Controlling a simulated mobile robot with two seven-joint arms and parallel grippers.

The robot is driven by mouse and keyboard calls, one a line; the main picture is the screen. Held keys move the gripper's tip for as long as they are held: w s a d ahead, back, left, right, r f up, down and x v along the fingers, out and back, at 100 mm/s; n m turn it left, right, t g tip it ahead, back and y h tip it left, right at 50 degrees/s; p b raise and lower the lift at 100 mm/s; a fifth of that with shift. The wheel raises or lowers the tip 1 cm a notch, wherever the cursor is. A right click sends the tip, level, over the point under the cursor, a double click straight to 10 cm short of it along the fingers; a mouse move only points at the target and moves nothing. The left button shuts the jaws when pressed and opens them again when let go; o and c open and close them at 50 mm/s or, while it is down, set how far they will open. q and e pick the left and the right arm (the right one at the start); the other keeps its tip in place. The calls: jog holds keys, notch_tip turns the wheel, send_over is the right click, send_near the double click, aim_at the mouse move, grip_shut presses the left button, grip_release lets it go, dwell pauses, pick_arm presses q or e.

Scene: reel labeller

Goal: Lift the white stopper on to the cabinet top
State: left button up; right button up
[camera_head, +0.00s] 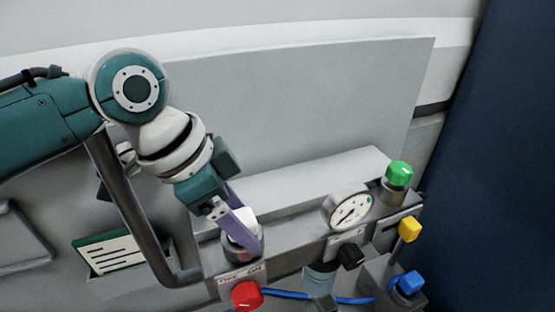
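The white stopper (249,214) is a small pale block by a short grey cylindrical socket (233,250) on the left part of the grey cabinet top (292,228). My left gripper (246,228) reaches down to it from the upper left. One purple finger crosses in front of the stopper and socket and hides part of both. The other finger shows only as a sliver behind. I cannot tell whether the fingers press on the stopper or whether it is seated in the socket. My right gripper is not in view.
A round gauge (349,207) and a green knob (398,173) stand on the cabinet to the right. Red (247,295), black (350,256), yellow (410,229) and blue (411,283) knobs stick out in front. A grey bent bar (133,213) stands left of the gripper.

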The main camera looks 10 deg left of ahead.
pick_arm(q)
grip_shut()
dwell(0.3)
jog(key=shift+r, duration=0.1)
notch_tip(320, 180, up, 19)
jog(key=b, duration=0.4)
notch_tip(320, 180, up, 8)
jog(key=p, duration=0.8)
send_over(240, 216)
jog(key=shift+s, duration=0.1)
dwell(0.4)
